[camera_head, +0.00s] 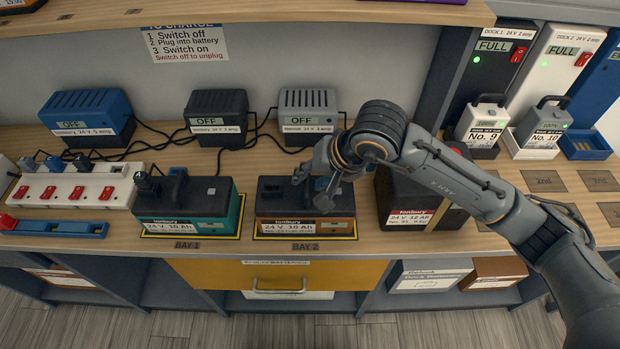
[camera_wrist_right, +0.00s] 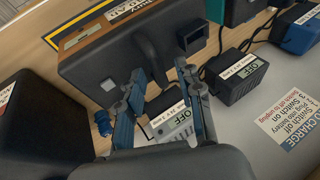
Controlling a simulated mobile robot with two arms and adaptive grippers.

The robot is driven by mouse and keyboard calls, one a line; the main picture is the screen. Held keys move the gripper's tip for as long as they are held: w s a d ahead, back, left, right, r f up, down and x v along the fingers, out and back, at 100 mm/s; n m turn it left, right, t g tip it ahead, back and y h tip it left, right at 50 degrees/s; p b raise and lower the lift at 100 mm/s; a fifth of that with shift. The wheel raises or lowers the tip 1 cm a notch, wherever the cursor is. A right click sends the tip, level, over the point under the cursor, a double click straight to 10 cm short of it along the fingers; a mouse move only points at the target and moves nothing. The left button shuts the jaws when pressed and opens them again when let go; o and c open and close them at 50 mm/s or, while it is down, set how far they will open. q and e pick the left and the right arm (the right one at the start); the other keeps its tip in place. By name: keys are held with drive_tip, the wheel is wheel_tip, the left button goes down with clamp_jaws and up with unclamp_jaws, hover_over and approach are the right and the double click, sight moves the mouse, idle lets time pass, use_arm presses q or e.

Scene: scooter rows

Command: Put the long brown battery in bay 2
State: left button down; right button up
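The long brown battery (camera_head: 335,201) has a black top and a white label reading 24 V 10 Ah. It stands upright inside the yellow outline of bay 2 (camera_head: 304,238). In the right wrist view the battery (camera_wrist_right: 95,62) shows a black handle (camera_wrist_right: 150,50) on top. My right gripper (camera_head: 325,182) is over the right part of the battery's top. Its fingers (camera_wrist_right: 160,75) are apart, with the handle near the gap; I cannot tell whether they touch it. My left gripper is not in view.
A teal battery (camera_head: 186,199) stands in bay 1. A dark battery with a red label (camera_head: 408,217) stands close on the right. Chargers marked OFF, such as the grey one (camera_head: 307,112), line the wall behind. A power strip (camera_head: 70,190) lies at left.

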drive_tip(key=b+v, duration=0.1)
drive_tip(key=v, duration=1)
